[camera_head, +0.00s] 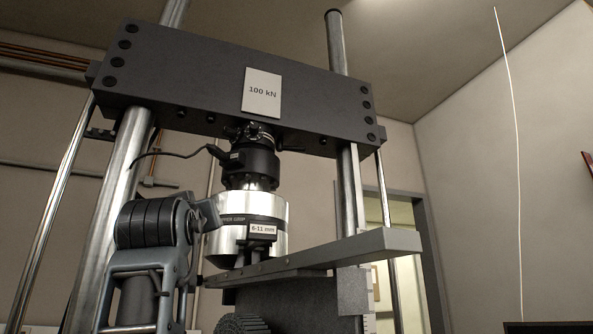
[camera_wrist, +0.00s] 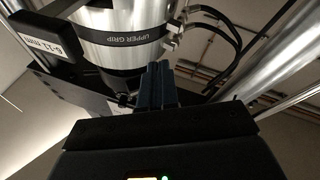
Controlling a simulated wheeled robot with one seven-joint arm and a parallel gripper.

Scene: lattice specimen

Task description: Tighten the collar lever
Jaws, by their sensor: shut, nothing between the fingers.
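A dark collar (camera_head: 255,134) with studs sits under the crosshead, above the black load cell (camera_head: 250,162). A short dark rod (camera_head: 292,149) sticks out to the collar's right; I cannot tell whether it is the collar lever. In the head view my arm is at the left, and the fingertips cannot be made out.
The heavy crosshead (camera_head: 200,85) bears a "100 kN" plate (camera_head: 262,92) and spans the steel columns (camera_head: 120,190). A long grey bar (camera_head: 340,252) runs below the upper grip. Dark cables (camera_wrist: 225,35) hang beside the grip.

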